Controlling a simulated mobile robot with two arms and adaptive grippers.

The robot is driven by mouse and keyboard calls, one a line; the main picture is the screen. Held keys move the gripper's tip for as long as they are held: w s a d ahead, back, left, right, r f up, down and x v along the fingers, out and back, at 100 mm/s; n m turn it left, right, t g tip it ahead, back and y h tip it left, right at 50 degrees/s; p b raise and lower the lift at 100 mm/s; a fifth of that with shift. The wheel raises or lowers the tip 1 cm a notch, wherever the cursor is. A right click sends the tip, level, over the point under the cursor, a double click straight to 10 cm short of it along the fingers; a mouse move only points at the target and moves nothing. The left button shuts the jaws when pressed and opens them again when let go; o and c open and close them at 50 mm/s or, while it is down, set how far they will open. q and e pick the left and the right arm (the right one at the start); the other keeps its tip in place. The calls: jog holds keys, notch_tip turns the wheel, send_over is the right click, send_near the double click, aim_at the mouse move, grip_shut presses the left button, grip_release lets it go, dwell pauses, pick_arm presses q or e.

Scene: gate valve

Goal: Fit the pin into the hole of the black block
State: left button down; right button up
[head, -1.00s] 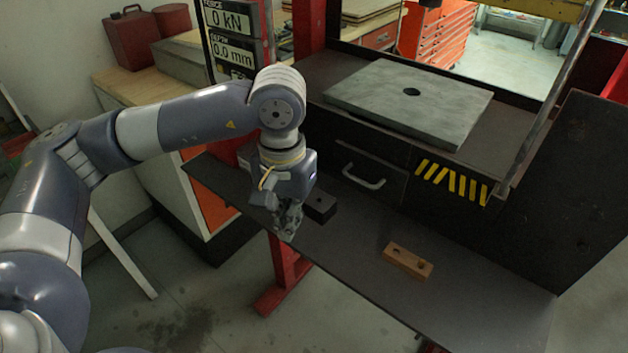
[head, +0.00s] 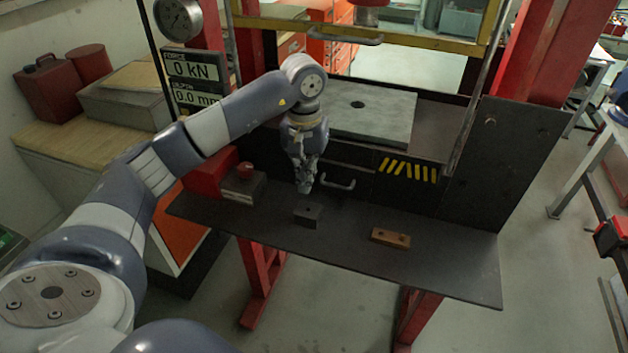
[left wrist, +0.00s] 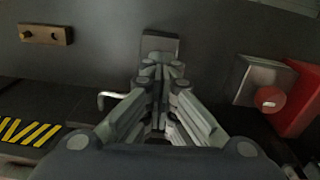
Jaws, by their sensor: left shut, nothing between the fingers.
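The black block (head: 308,215) sits on the dark shelf (head: 450,258); it also shows in the left wrist view (left wrist: 160,43), partly hidden by the fingers. My left gripper (head: 304,188) points down close to the block, above its back edge in the head view. Its fingers (left wrist: 160,75) are shut and empty. The block's hole is hard to make out. A brown wooden block (head: 390,237) lies to the right on the shelf. In the left wrist view a small brassy end, perhaps the pin (left wrist: 27,34), shows at one end of it, and an open hole at the other.
A box with a red button (head: 244,183) stands on the shelf's left part. A drawer handle (head: 338,184) sticks out behind the shelf. A grey plate with a hole (head: 375,113) lies higher up. The shelf's right end is clear.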

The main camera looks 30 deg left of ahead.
pick_arm(q)
jog(key=shift+w+d+f, duration=0.1)
jog(key=shift+w, duration=0.05)
jog(key=shift+b, duration=0.3)
jog(key=shift+f+b, duration=0.45)
jog(key=shift+f, duration=0.1)
notch_tip(320, 180, down, 3)
jog(key=b, duration=0.2)
jog(key=shift+f+b, duration=0.2)
jog(key=shift+b, duration=0.2)
jog(key=shift+f+b, duration=0.5)
jog(key=shift+f, duration=0.15)
pick_arm(e)
jog(key=f, duration=0.1)
jog(key=w+f, duration=0.1)
jog(key=f, duration=0.3)
jog(key=shift+w+d+f, duration=0.15)
jog(key=shift+w+d, duration=0.05)
jog(key=shift+w, duration=0.05)
jog(key=shift+d, duration=0.25)
jog(key=shift+d+f, duration=0.1)
jog(key=shift+f, duration=0.05)
